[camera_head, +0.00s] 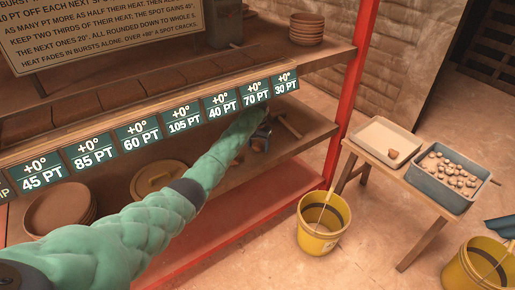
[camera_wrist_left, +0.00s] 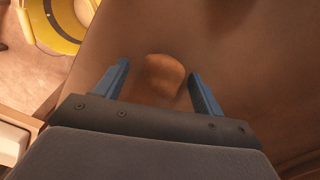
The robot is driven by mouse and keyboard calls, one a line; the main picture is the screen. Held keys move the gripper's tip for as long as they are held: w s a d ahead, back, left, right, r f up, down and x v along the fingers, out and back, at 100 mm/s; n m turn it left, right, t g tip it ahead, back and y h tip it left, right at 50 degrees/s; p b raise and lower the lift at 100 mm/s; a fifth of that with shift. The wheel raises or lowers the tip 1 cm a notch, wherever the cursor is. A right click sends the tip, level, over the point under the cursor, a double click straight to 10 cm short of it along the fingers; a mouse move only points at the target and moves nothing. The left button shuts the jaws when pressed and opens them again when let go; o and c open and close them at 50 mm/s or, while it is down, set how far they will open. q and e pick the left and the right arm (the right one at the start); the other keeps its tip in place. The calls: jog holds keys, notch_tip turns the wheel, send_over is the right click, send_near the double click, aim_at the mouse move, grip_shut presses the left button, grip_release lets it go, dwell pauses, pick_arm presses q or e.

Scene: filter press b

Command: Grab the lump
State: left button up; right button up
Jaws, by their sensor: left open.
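A rounded brown lump (camera_wrist_left: 164,77) lies on a brown shelf surface in the left wrist view. My left gripper (camera_wrist_left: 160,69) is open, with one blue finger on each side of the lump and a visible gap to both. Its near end is close to the gripper's dark palm bar. In the head view my left arm reaches into the shelf rack, and the gripper (camera_head: 263,133) is small and partly hidden by the arm. A small brown shape (camera_head: 259,146) shows beside it, probably the lump. My right gripper is not in view.
A red post (camera_head: 352,100) bounds the shelf on the right. Stacked plates (camera_head: 60,208) and a round lidded dish (camera_head: 158,178) share the shelf. A yellow bucket (camera_head: 323,222) stands on the floor. A bench holds a pale tray (camera_head: 385,136) and a grey bin (camera_head: 440,193) of lumps.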

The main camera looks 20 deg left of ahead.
pick_arm(q)
jog(key=c, duration=1.1)
jog(key=shift+r, duration=0.1)
